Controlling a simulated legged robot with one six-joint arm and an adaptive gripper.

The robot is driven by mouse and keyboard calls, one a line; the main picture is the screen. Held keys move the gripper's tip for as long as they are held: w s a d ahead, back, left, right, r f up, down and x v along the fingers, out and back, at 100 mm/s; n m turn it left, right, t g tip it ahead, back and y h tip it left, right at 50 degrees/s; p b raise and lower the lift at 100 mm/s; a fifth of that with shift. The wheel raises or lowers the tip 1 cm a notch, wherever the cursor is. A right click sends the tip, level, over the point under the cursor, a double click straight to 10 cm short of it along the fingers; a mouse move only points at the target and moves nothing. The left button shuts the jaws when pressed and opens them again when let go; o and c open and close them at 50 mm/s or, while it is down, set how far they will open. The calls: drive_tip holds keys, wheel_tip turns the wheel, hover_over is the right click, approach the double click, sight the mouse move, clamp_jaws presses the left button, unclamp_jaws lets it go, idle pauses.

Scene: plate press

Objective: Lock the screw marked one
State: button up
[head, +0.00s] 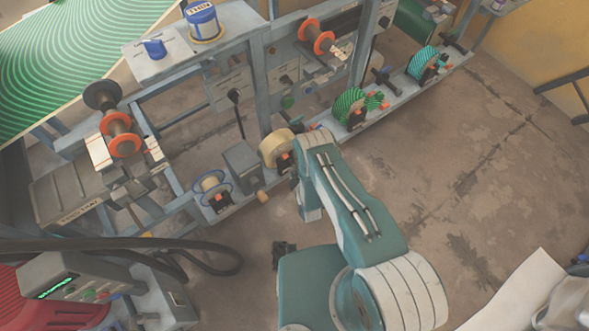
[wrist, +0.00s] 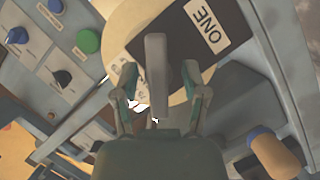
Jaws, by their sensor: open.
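The label ONE (wrist: 208,28) is on a dark plate (wrist: 188,38) in front of a cream round spool (wrist: 116,17) in the wrist view. My gripper (wrist: 158,72) points at this plate with its fingers apart, one at each side. A grey bar (wrist: 156,62) stands between the fingers; I cannot tell whether it is part of the screw or a finger of mine. The screw itself is not clearly visible. In the head view a cream spool (head: 272,146) sits on the low rail beside my arm, and my gripper is hidden there.
A grey box (head: 242,166) and a blue-rimmed spool (head: 211,187) stand left of the cream spool. Green (head: 350,105) and teal (head: 421,62) spools stand to its right. A knob panel (wrist: 55,50) and a wooden-ended handle (wrist: 272,152) flank my gripper.

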drive_tip(key=shift+c, duration=0.3)
clamp_jaws()
